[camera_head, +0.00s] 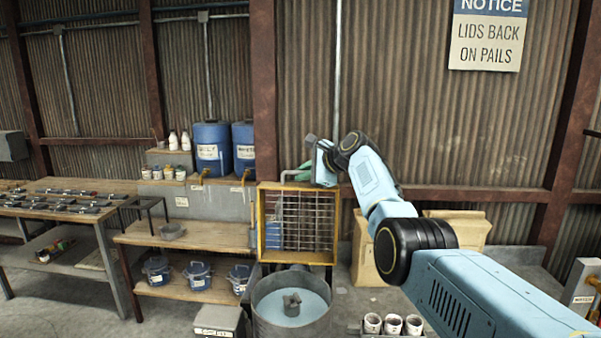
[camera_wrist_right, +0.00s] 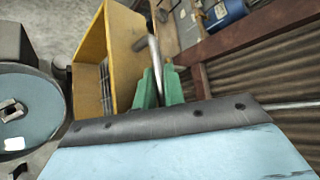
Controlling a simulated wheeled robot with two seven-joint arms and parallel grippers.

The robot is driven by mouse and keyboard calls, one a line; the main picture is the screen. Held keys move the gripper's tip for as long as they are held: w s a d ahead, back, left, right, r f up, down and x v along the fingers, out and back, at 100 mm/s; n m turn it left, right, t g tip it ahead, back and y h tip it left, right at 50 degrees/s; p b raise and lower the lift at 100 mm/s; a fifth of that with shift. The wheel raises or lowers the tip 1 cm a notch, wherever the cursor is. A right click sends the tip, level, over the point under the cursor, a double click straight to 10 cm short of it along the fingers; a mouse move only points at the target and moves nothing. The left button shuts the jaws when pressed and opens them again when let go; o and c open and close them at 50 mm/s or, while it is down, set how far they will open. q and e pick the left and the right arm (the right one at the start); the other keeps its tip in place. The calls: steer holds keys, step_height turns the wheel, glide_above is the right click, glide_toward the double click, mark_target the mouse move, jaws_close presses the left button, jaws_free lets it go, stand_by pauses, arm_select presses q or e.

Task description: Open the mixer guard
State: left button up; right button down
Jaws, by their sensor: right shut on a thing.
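The mixer guard (camera_head: 260,225), a yellow frame with a metal grille, stands upright behind the mixer drum (camera_head: 256,312) in the head view. The drum's open top shows pale blue contents and a grey hub. My right gripper (camera_head: 302,172) is at the guard's top edge, its green fingers shut on the grey bent handle (camera_head: 286,176). In the right wrist view the green fingers (camera_wrist_right: 160,88) are around the handle (camera_wrist_right: 150,52), with the yellow guard (camera_wrist_right: 122,42) beside them and the drum (camera_wrist_right: 62,98) at the left. My left gripper is not in view.
A wooden shelf (camera_head: 215,236) with blue lidded pails below and blue barrels (camera_head: 211,140) above stands left of the guard. A tan bin (camera_head: 365,262) is behind my right arm. Small cups (camera_head: 393,324) sit right of the drum.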

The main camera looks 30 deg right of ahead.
steer(key=shift+a, duration=0.15)
steer(key=c, duration=1.6)
jaws_free()
steer(key=shift+o, duration=0.5)
steer(key=shift+s, duration=0.1)
steer(key=shift+s+d+r+b, duration=0.25)
steer(key=shift+s+d+b, duration=0.05)
steer(key=shift+s, duration=0.1)
steer(key=b+v, duration=0.3)
steer(key=v, duration=0.9)
steer(key=shift+r+b, duration=0.2)
steer(key=shift+b, duration=0.2)
steer(key=shift+s+a, duration=0.1)
